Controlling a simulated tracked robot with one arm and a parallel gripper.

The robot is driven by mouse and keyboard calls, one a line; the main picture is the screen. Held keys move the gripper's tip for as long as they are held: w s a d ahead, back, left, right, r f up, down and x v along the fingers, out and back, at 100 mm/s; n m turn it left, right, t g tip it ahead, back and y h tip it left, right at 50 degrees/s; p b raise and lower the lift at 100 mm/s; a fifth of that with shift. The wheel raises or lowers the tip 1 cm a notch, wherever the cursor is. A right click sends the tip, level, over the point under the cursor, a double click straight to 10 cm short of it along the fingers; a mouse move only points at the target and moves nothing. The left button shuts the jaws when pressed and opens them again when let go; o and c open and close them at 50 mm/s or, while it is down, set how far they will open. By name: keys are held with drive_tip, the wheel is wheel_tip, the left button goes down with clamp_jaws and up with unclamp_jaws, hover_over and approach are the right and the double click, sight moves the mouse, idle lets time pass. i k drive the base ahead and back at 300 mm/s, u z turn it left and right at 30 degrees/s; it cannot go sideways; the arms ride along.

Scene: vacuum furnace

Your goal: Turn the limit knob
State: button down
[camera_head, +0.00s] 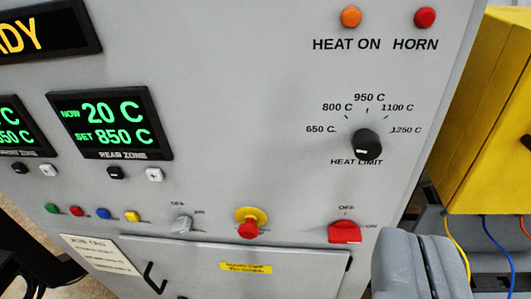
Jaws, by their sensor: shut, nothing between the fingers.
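The limit knob (367,143) is a round black knob on the grey furnace panel (230,90), above the label HEAT LIMIT. Marks from 650 C to 1250 C are arranged in an arc around its upper side. A small white mark shows on the lower left of its face; I cannot tell which setting it selects. My gripper (418,250) is at the bottom right of the view, below and to the right of the knob in the picture. Its grey fingers are shut and empty, and appear apart from the knob.
A red emergency button (248,228) on a yellow base, a grey switch (182,224) and a red switch (344,232) are below. An orange lamp (351,17) and a red lamp (425,17) sit above. A yellow cabinet (485,110) stands right. A door handle (153,278) sticks out below.

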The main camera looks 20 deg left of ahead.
sight(367, 146)
drive_tip(key=u, duration=0.45)
drive_tip(key=k, duration=1.15)
drive_tip(key=u, duration=0.6)
drive_tip(key=i, duration=0.85)
drive_tip(key=u, duration=0.35)
